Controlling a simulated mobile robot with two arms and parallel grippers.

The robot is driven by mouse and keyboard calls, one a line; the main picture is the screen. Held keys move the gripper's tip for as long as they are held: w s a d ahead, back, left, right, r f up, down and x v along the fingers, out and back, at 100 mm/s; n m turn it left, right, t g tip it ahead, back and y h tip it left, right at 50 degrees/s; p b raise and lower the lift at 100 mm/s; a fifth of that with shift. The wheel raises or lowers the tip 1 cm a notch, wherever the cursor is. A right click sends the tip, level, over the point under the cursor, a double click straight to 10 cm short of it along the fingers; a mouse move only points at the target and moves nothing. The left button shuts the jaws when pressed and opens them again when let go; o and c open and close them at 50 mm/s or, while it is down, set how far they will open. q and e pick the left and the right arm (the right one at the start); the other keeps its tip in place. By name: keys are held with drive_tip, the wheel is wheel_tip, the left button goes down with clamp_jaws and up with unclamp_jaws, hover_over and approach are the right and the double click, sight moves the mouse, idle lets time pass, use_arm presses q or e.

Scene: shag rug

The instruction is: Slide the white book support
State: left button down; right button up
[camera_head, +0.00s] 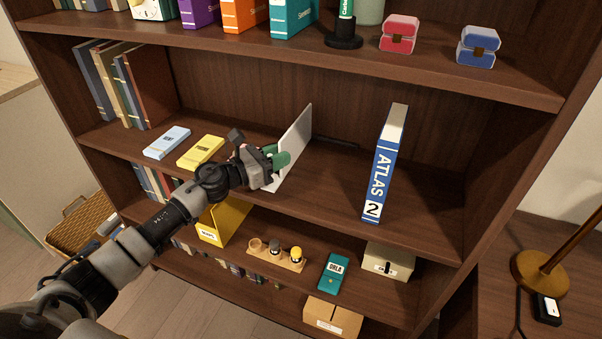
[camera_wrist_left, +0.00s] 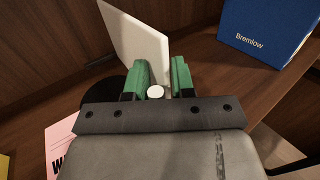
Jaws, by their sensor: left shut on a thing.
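The white book support (camera_head: 293,145) is a thin upright plate on the middle shelf (camera_head: 330,205), left of the blue atlas. My left gripper (camera_head: 280,157) has green fingertips and reaches in from the left at the plate's near, lower part. In the left wrist view the white book support (camera_wrist_left: 140,38) rises behind the fingers, and my left gripper (camera_wrist_left: 160,75) is closed around its near edge; the exact contact is partly hidden. A small white round part (camera_wrist_left: 155,91) shows between the finger bases. My right gripper is not in view.
A blue atlas (camera_head: 379,170) stands upright right of the support; it shows in the left wrist view (camera_wrist_left: 265,30). Blue (camera_head: 167,142) and yellow (camera_head: 201,151) boxes lie left of the support. Shelf between support and atlas is clear. The upper shelf (camera_head: 300,57) overhangs.

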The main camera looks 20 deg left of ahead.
use_arm(q)
drive_tip(key=shift+a+r, duration=0.1)
drive_tip(key=shift+a, duration=0.4)
drive_tip(key=c, duration=1.1)
unclamp_jaws()
drive_tip(key=shift+w, duration=0.1)
